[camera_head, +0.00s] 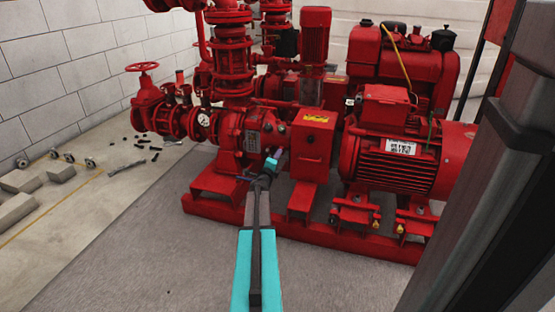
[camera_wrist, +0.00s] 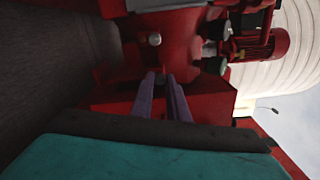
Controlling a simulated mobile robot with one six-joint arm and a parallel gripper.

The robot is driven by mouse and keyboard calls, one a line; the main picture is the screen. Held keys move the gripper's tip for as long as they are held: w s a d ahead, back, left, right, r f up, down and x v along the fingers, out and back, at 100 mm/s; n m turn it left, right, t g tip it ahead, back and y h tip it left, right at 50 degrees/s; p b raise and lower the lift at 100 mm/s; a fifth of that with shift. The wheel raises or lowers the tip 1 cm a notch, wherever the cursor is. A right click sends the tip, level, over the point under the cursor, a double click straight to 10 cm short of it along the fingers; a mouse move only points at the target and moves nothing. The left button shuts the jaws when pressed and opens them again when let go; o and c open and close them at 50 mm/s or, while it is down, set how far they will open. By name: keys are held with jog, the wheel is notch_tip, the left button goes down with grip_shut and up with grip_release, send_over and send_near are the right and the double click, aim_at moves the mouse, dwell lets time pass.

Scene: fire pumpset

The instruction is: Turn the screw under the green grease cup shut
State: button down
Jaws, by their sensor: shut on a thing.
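A small dark green grease cup (camera_head: 281,129) sits on the red pump housing in the head view. A dark green round part (camera_wrist: 209,50) also shows in the wrist view, but I cannot tell whether it is the same cup. My gripper (camera_head: 281,153) is at the housing just below the cup. In the wrist view its two purple fingers (camera_wrist: 161,80) reach to the red housing, with a narrow gap between them. They are shut on a small part at their tips, which looks like the screw; the fingertips mostly hide it.
The red pumpset stands on a red base frame (camera_head: 325,236). A red box with a yellow label (camera_head: 313,145) is close to the right of my gripper, and a motor (camera_head: 402,160) is further right. Loose blocks (camera_head: 20,181) lie on the floor at left. The grey floor in front is clear.

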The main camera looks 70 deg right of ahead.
jog(key=shift+d, duration=0.1)
dwell(0.3)
jog(key=c, duration=1.7)
grip_release()
jog(key=shift+s+a+p, duration=0.2)
jog(key=shift+a+p, duration=1)
jog(key=shift+a, duration=2.3)
jog(key=shift+s+a+p, duration=0.2)
jog(key=shift+a+p, duration=1)
jog(key=shift+a, duration=2.25)
